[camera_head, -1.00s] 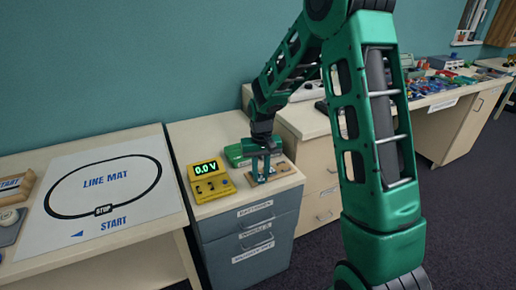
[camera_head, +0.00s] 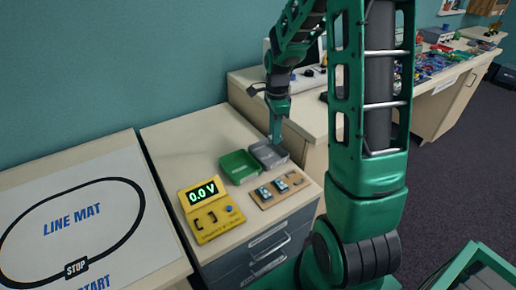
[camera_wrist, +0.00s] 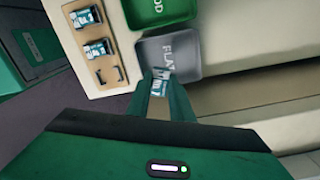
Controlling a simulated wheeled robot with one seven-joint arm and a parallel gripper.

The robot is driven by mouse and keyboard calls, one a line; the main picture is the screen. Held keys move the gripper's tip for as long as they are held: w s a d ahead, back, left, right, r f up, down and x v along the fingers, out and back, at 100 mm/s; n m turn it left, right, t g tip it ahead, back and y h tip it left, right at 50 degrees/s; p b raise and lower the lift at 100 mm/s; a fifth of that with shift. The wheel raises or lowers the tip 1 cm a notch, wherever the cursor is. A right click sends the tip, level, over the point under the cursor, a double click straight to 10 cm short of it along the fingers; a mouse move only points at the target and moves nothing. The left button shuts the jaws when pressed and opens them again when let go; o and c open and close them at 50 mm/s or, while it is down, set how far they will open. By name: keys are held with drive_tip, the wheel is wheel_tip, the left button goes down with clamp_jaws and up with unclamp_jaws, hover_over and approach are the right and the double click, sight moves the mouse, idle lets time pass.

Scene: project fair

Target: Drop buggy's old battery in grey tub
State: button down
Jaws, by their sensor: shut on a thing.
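My gripper (camera_head: 277,138) points down over the grey tub (camera_head: 262,149) at the back right of the drawer-unit top. In the wrist view, a small teal-and-white battery (camera_wrist: 160,84) sits between its shut fingers. The battery overlaps the near edge of the grey tub (camera_wrist: 180,66), whose floor is marked "FLAT". The battery cannot be made out in the head view, and its height above the tub is hard to judge. The buggy is not clearly visible.
A green tub (camera_head: 239,166) stands left of the grey one. In front, a wooden rack (camera_head: 262,202) holds two batteries (camera_wrist: 95,48) beside an empty slot. A yellow tester (camera_head: 212,225) reads 0.0 V. The line mat (camera_head: 70,232) lies on the left table.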

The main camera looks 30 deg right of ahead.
drive_tip(key=shift+w+d+m, duration=0.15)
drive_tip(key=shift+w+m, duration=0.15)
drive_tip(key=shift+f, duration=2.9)
drive_tip(key=c, duration=1.5)
unclamp_jaws()
drive_tip(key=shift+r, duration=0.15)
wheel_tip(320, 180, up, 10)
drive_tip(key=shift+w+r, duration=0.1)
drive_tip(key=shift+r, duration=0.15)
